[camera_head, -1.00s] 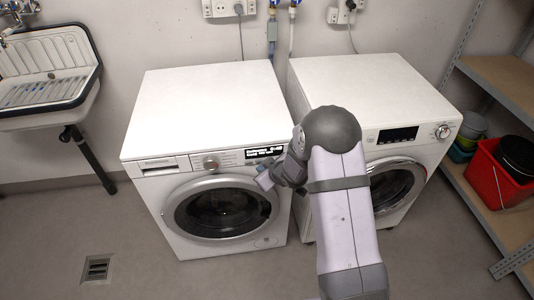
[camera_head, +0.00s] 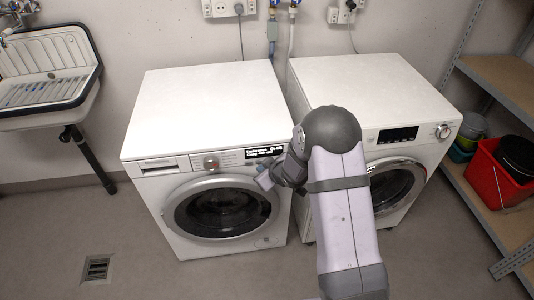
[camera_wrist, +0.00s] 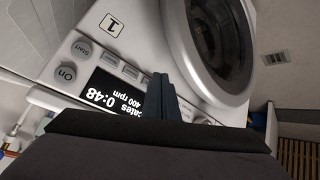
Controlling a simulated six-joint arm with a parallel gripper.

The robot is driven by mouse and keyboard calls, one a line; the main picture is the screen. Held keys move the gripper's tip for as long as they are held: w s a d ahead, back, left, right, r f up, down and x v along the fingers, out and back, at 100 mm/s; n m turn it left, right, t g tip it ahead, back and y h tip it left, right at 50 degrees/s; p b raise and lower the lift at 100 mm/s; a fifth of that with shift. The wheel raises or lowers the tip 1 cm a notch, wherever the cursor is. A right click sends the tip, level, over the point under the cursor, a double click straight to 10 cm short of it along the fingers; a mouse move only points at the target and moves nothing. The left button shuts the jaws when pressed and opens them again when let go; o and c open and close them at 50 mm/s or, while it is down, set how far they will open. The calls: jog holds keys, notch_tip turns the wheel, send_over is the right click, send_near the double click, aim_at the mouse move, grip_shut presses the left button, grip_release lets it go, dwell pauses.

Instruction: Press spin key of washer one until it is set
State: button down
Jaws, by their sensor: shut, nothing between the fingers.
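Washer one (camera_head: 215,105) is the white front-loader on the left; a "1" label (camera_wrist: 111,25) shows on it in the wrist view. Its lit display (camera_head: 265,152) reads "…cates 0:48" and "400 rpm" in the wrist view (camera_wrist: 115,97). A row of small keys (camera_wrist: 108,58) runs along the display, with a round "On" button (camera_wrist: 66,73) at its end. My gripper (camera_head: 264,181) is shut and empty at the panel, just by the display. Its fingertips (camera_wrist: 161,80) cover part of the key row; I cannot tell which key lies under them or whether they touch it.
A second white washer (camera_head: 370,85) stands to the right, partly behind my arm. A sink (camera_head: 50,65) is at the left. Shelves (camera_head: 505,80) with a red bucket (camera_head: 495,180) are at the right. The floor in front, with a drain (camera_head: 96,268), is clear.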

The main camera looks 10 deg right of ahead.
jog(key=shift+w, duration=0.15)
dwell(0.5)
jog(key=shift+w, duration=0.3)
jog(key=shift+w, duration=0.15)
dwell(0.6)
jog(key=shift+s, duration=0.6)
jog(key=shift+s+b, duration=0.5)
jog(key=shift+s, duration=2.5)
jog(key=shift+s, duration=0.25)
jog(key=shift+s, duration=0.25)
